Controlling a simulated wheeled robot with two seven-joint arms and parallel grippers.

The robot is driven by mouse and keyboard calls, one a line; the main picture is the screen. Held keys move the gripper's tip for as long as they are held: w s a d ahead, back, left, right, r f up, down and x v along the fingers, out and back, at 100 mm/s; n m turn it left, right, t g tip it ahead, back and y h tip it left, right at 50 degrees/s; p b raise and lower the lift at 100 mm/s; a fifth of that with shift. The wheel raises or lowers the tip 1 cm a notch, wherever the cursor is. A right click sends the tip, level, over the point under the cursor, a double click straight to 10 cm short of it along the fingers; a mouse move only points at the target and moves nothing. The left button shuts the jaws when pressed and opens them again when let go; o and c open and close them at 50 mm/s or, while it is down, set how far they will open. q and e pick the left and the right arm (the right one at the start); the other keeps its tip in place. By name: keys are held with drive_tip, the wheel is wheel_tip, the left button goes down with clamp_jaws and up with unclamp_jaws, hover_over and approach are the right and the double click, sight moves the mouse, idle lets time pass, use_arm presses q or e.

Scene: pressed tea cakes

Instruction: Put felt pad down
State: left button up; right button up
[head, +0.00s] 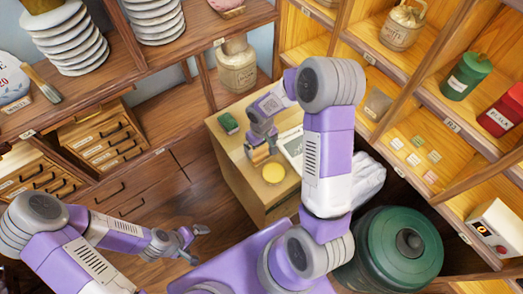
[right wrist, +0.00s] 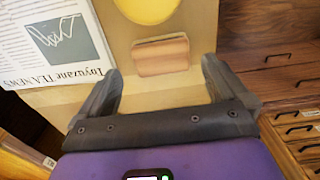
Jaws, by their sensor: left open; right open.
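A small brown block-like pad (right wrist: 160,56), which I take to be the felt pad, shows in the right wrist view on the tan cabinet top (right wrist: 118,22). It is just ahead of and between the fingertips of my right gripper (right wrist: 163,70). That gripper is open, with gaps on both sides of the pad. In the head view the pad (head: 259,155) sits by the right gripper (head: 260,146), close to a yellow disc (head: 273,173). My left gripper (head: 193,244) is open and empty above the floor at the lower left.
A newspaper (right wrist: 55,45) lies beside the pad, and a green item (head: 229,122) is at the cabinet's far corner. A green lidded bin (head: 400,262) and a white bag (head: 368,180) stand right of the cabinet. Shelves and drawers (head: 108,142) surround the area.

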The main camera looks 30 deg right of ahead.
sight(262, 156)
use_arm(q)
drive_tip(key=shift+r+p, duration=0.5)
drive_tip(key=shift+r, duration=0.2)
use_arm(e)
wheel_tip(262, 156, up, 5)
drive_tip(key=shift+f, duration=0.1)
